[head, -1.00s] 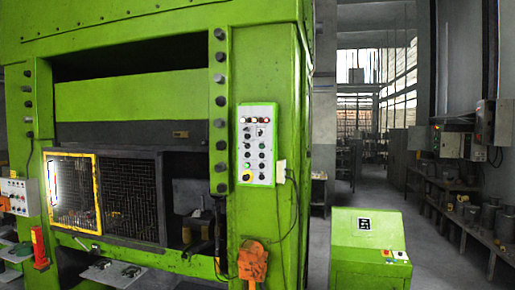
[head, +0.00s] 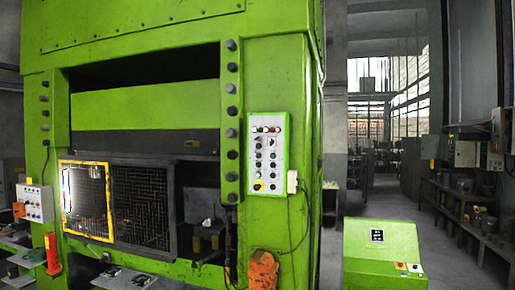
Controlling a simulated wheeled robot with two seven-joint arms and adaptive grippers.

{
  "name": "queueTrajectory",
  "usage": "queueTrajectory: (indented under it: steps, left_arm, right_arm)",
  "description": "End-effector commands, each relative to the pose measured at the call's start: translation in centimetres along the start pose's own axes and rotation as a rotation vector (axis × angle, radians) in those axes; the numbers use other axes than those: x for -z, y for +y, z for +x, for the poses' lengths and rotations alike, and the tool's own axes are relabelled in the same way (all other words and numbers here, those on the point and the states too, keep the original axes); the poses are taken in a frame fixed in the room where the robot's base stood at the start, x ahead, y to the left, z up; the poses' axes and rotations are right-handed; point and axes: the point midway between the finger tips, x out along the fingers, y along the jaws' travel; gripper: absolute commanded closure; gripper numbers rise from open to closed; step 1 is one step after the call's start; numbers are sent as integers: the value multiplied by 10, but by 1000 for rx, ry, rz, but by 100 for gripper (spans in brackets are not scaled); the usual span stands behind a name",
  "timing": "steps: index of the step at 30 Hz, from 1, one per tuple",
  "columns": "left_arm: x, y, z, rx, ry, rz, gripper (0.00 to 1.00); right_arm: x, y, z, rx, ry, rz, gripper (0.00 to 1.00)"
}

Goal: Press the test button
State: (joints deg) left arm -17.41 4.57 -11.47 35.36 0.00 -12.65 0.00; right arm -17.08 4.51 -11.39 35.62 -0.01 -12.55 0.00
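A grey control panel (head: 253,155) with several round buttons and knobs is mounted on the right pillar of the green press. A yellow-and-red button (head: 258,186) sits at its lower left. Another grey button box (head: 34,204) is at the far left. The lettering is too small to read, so I cannot tell which button is the test button. Neither of my grippers is in view.
The green press (head: 150,40) fills the left and middle. A yellow-framed mesh guard (head: 86,160) covers part of its opening. An orange device (head: 263,270) hangs low on the right pillar. Benches (head: 465,222) line the right wall, with a clear aisle (head: 385,195) beside them.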

Motion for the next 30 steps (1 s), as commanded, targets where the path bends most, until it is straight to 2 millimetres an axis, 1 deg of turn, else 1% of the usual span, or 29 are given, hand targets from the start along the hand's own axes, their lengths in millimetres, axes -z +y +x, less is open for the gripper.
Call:
queueTrajectory:
  steps: [1,7,15,30]
  left_arm:
    - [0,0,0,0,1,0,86]
    - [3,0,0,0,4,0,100]
    - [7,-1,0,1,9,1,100]
    - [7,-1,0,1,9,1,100]
  right_arm:
    - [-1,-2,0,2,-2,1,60]
    - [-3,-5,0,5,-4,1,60]
    - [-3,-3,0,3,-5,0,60]
    - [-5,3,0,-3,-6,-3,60]
